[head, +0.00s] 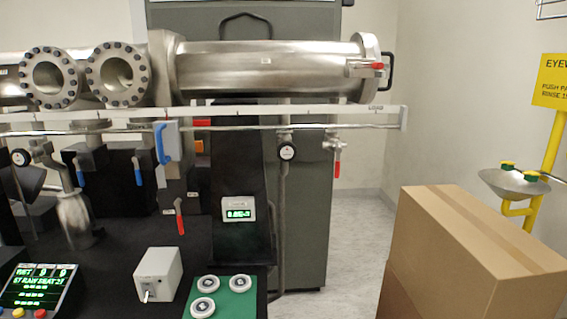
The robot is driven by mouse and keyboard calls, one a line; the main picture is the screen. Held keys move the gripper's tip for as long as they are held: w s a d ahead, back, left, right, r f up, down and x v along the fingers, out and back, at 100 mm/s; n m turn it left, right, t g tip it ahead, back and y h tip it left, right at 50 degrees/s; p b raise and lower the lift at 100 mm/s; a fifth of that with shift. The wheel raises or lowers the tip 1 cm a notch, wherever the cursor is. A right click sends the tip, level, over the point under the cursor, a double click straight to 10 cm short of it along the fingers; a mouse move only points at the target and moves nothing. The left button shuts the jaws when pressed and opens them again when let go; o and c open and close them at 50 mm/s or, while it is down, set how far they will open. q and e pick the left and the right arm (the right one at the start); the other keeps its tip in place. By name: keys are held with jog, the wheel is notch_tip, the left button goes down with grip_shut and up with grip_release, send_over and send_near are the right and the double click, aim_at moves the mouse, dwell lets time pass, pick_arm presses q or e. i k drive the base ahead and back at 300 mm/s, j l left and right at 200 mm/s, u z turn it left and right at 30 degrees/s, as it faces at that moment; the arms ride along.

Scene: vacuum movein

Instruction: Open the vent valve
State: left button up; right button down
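A steel vacuum tube (270,68) runs across the upper part of the head view, with a flanged end door (371,68) at its right end. A small valve with a red lever (337,168) hangs below the rail near the right end; its lever points down. Another red lever (180,222) hangs lower, left of centre, also pointing down. Two blue levers (81,178) (138,177) hang at the left. I cannot read which valve is labelled vent. A round gauge (287,151) is on the pipe between the red levers. Neither of my grippers is in view.
A cardboard box (440,260) stands at the right front, beside a yellow eyewash station (515,185). A black bench holds a grey switch box (158,273), a green mat (237,290) with rings, and a control panel (40,287). Floor shows between bench and box.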

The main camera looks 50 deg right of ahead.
aim_at(337, 148)
jog(key=z, duration=2)
